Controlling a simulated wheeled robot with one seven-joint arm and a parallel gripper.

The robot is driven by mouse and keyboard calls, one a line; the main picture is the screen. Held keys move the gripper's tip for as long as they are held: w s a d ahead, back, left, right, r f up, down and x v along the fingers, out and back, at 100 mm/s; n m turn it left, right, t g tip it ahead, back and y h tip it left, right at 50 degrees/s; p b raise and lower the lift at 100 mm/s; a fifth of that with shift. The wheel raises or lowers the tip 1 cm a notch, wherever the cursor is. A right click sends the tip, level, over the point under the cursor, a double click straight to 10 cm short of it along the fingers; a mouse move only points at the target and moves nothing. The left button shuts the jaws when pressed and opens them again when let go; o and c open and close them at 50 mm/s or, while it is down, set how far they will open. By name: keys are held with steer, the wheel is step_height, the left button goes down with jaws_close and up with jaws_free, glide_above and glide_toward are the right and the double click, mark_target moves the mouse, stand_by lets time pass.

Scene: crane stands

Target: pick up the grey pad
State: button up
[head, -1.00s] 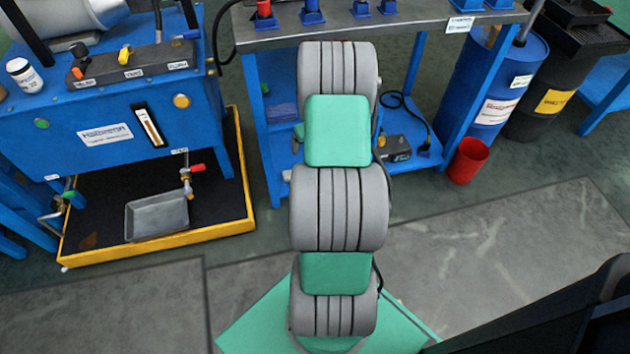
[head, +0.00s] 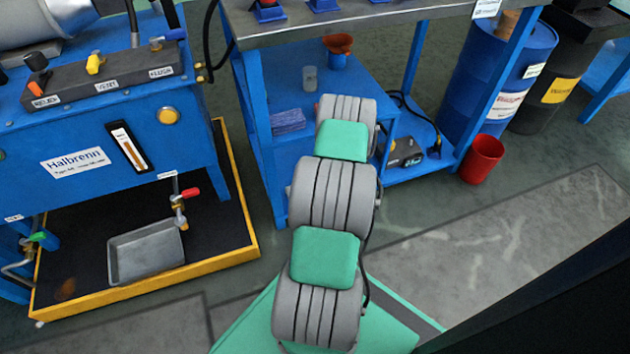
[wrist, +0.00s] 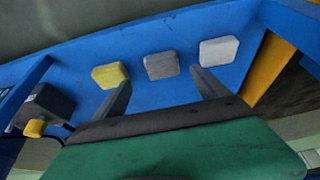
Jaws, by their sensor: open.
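In the wrist view a mid-grey pad (wrist: 160,65) with rounded corners lies on a blue surface (wrist: 142,42). It is the middle one of a row of three. A yellow pad (wrist: 110,75) is to its left and a pale grey or white pad (wrist: 219,51) to its right. My gripper (wrist: 161,78) is open, with one dark finger on either side below the grey pad in the picture. Nothing shows between the fingers. I cannot tell how far the pad is from the fingertips. I cannot make out the pads or my gripper in the head view.
In the head view a blue bench (head: 408,22) has a lower shelf with a reddish-brown funnel (head: 338,43), a clear cup (head: 310,78) and a dark box (head: 403,153). A blue machine (head: 95,112) stands left above a yellow-edged tray (head: 240,205). A red bin (head: 483,158) stands right.

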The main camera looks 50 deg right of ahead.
steer(key=b+x, duration=0.1)
steer(key=x, duration=0.1)
steer(key=b+x, duration=0.1)
steer(key=x, duration=0.1)
steer(key=b+x, duration=0.2)
steer(key=x, duration=0.1)
steer(key=shift+a, duration=0.3)
steer(key=shift+r, duration=0.2)
steer(key=c, duration=1.6)
steer(key=shift+r+p, duration=0.3)
steer(key=p+v, duration=0.1)
steer(key=v, duration=0.2)
steer(key=p+v, duration=0.1)
steer(key=shift+w+d+r+p, duration=0.1)
steer(key=shift+w+r+p, duration=0.15)
steer(key=shift+r+p, duration=0.15)
steer(key=s+a+r+p, duration=0.2)
steer(key=s, duration=0.1)
steer(key=s+a+r+p, duration=0.2)
steer(key=s+a+r, duration=0.1)
steer(key=s+a+r+p, duration=0.2)
steer(key=s+a+r, duration=0.1)
steer(key=s, duration=0.1)
steer(key=shift+a+p, duration=0.2)
steer(key=shift+p, duration=0.15)
